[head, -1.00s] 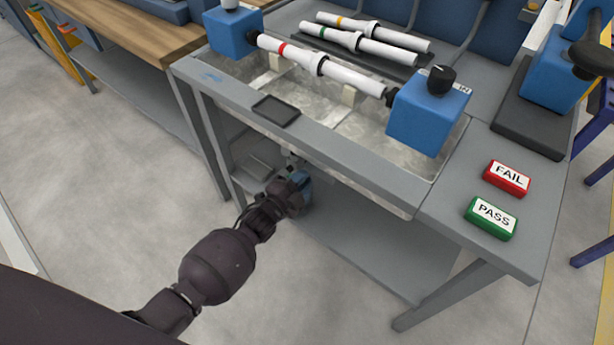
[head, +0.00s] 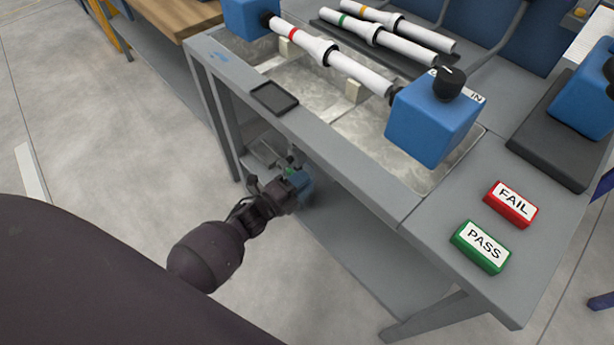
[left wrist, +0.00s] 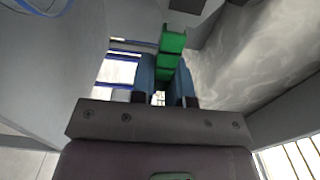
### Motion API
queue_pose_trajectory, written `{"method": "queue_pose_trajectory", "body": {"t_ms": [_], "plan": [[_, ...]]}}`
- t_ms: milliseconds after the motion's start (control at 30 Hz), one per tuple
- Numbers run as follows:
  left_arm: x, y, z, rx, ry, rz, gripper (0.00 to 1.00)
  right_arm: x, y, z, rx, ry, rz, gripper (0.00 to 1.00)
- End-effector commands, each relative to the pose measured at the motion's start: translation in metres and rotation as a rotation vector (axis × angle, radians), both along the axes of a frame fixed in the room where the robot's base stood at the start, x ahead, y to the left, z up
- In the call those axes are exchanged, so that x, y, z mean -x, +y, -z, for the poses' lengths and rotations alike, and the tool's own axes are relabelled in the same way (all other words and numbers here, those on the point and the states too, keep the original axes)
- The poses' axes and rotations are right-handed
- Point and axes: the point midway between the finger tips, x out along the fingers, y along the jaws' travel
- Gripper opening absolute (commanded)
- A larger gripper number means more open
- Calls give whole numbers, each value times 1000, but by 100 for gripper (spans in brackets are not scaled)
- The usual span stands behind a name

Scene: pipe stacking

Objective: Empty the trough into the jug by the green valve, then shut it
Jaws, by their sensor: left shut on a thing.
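The metal trough (head: 408,150) is set into the grey bench, with shiny liquid or a wet-looking surface in it. A white pipe with a red band (head: 343,62) lies across above it between two blue blocks. My left gripper (head: 290,180) is low, under the bench's front edge, by a small bit of green (head: 289,171). In the left wrist view the blue fingers (left wrist: 164,80) are shut on the green valve handle (left wrist: 172,52). A small blue shape (head: 304,189) shows beside the gripper; I cannot tell whether it is the jug. My right gripper is out of view.
A red FAIL block (head: 511,204) and a green PASS block (head: 481,247) sit on the bench's right. Two spare white pipes (head: 385,30) lie behind the trough.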

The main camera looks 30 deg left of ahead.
Motion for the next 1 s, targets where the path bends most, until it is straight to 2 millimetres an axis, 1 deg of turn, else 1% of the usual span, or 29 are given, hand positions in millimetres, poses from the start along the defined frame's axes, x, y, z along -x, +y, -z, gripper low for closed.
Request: {"method": "queue_pose_trajectory", "body": {"t_ms": [500,533,667,1000], "plan": [[3,2,2,-18,-2,-1,0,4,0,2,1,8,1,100],[3,2,2,-18,-2,-1,20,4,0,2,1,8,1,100],[3,2,2,-16,-3,0,40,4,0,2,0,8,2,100],[5,3,1,-13,-4,-1,42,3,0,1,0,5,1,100]]}}
